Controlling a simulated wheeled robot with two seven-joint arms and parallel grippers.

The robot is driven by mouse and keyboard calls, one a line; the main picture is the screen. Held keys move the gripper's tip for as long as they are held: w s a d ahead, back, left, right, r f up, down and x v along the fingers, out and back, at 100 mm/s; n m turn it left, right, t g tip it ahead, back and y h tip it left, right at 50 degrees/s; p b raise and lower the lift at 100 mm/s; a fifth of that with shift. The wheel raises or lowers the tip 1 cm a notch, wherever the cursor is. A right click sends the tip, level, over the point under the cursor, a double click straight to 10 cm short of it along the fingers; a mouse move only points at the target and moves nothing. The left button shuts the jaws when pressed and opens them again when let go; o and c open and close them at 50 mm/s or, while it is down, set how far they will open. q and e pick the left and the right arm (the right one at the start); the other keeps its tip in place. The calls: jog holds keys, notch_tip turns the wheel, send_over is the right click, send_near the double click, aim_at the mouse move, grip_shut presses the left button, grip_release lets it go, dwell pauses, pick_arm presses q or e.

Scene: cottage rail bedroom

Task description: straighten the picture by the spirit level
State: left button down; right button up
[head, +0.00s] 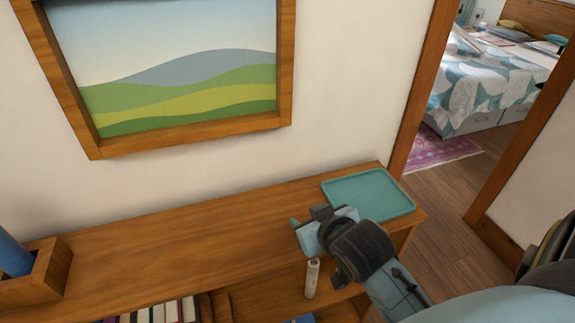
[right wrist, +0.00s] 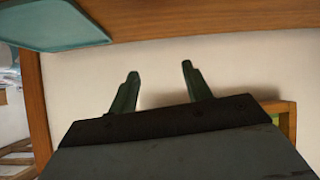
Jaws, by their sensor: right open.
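The picture (head: 180,70), green and grey hills in a wooden frame, hangs on the wall at the upper left of the head view, its top cut off. Its bottom edge rises to the right there; the slanted view leaves its true tilt unclear. A frame corner (right wrist: 291,112) shows at the lower right of the right wrist view. My right gripper (head: 297,232) is above the wooden shelf, right of and below the picture, beside the teal tray. Its fingers (right wrist: 159,70) are apart with nothing between them. I cannot make out a spirit level. My left gripper is out of view.
The teal tray (head: 368,195) lies empty on the shelf top's right end (head: 180,240). A wooden box (head: 45,280) holds a blue item at left. Books (head: 160,312) and a small white cylinder (head: 312,278) show lower down. A doorway opens at right. The shelf top's middle is clear.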

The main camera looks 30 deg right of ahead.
aim_at(286, 100)
jog(key=w+d+r+m+t+h, duration=0.1)
jog(key=w+d+r+t, duration=0.2)
jog(key=r, duration=0.5)
jog(key=w+d+r+m+t+h, duration=0.1)
jog(key=w+r+t+h, duration=0.1)
jog(key=w+r+t, duration=0.45)
jog(key=w+d+g, duration=0.1)
jog(key=w, duration=0.2)
jog(key=w+r+p, duration=0.1)
jog(key=w, duration=0.2)
jog(key=w+d+g+p, duration=0.1)
jog(key=w, duration=0.2)
jog(key=shift+d+r+g, duration=0.2)
jog(key=shift+d+g, duration=0.15)
jog(key=shift+w+d+y, duration=0.2)
jog(key=shift+w+y, duration=0.2)
jog(key=shift+w, duration=0.45)
grip_shut()
